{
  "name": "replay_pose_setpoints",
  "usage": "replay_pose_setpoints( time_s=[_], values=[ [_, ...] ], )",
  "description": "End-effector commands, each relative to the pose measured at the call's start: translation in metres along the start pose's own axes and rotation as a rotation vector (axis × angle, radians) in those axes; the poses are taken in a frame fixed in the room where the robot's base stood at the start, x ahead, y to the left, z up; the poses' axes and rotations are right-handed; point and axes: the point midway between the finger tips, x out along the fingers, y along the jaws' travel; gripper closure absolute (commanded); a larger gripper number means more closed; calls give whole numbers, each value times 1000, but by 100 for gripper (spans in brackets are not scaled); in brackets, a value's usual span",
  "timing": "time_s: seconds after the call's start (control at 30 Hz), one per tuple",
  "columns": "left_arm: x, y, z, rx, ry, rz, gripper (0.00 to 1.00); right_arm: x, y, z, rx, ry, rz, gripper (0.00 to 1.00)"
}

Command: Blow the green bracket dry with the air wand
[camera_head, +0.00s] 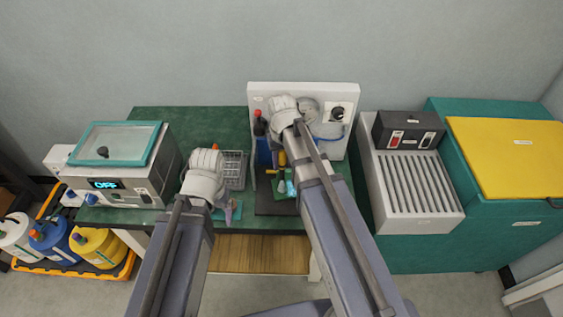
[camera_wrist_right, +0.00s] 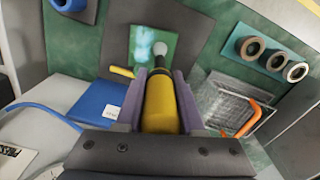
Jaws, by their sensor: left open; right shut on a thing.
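My right gripper (camera_wrist_right: 160,95) is shut on the yellow handle of the air wand (camera_wrist_right: 160,108). The wand points away from the wrist, and a pale round tip shows beyond the handle. Past the tip, a glossy pale cyan-green shape, apparently the green bracket (camera_wrist_right: 142,42), lies on a green square on a dark mat. In the head view the bracket (camera_head: 290,189) is partly hidden by my right arm. The wand's tip looks apart from the bracket, but the gap is hard to judge. My left gripper (camera_head: 231,211) is open near the bench's front edge, left of the mat.
A wire basket (camera_head: 236,163) with an orange handle stands left of the mat. A white panel (camera_head: 348,100) with a gauge and blue hose stands behind. A teal holder with rings (camera_wrist_right: 250,46) is nearby. A grey slatted unit (camera_head: 415,185) is at right, a lidded machine (camera_head: 115,145) at left.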

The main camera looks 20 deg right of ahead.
Motion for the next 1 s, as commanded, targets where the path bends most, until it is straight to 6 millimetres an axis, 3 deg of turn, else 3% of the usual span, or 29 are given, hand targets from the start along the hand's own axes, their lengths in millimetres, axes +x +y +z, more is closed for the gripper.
replay_pose_setpoints(
  time_s=[1.0],
  values=[
    [0, 0, 0, 0, 0, 0, 24, 0, 29, 3, 1, 0, 0, 100]
  ],
)
